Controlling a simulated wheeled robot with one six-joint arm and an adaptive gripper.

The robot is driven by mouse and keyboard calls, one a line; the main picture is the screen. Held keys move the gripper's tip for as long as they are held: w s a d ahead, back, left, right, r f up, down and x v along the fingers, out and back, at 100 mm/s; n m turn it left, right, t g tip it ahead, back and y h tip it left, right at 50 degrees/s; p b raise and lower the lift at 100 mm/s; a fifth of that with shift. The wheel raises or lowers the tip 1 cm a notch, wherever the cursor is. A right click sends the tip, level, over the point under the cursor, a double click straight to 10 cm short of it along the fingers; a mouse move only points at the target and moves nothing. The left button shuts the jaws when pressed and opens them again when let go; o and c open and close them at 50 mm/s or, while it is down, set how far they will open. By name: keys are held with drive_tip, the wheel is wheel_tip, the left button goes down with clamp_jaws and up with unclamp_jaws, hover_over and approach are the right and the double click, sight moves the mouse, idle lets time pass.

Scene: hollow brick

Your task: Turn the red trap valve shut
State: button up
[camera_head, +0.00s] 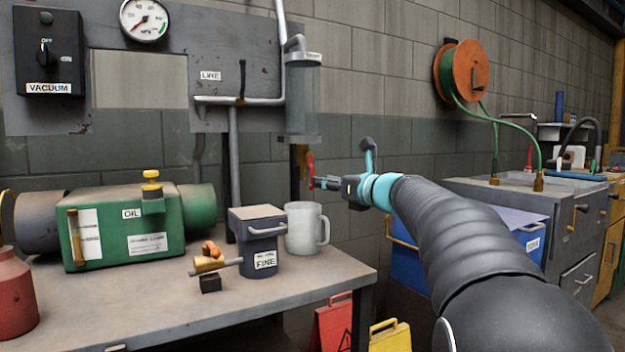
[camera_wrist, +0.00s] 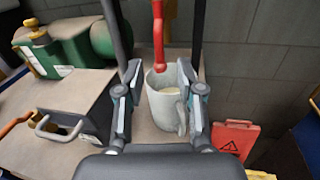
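The red trap valve handle (camera_head: 311,165) is by the lower end of the clear trap cylinder (camera_head: 303,95). In the wrist view the red handle (camera_wrist: 158,38) hangs at top centre, upright, with its lower end over the mug. My gripper (camera_head: 318,183) is close beside the handle in the head view. In the wrist view its two fingers stand wide apart, one on each side of the handle, with gaps between. Nothing is gripped.
A pale mug (camera_head: 303,228) stands on the bench (camera_head: 330,268) below the valve, beside the dark FINE container (camera_head: 258,243). The green OIL pump (camera_head: 125,225) is at left. A blue bin (camera_head: 408,262) and a red floor sign (camera_head: 333,322) are right of the bench.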

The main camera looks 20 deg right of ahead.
sight(312, 172)
drive_tip(key=x, duration=0.6)
drive_tip(key=shift+p, duration=0.3)
drive_tip(key=shift+s, duration=0.1)
clamp_jaws()
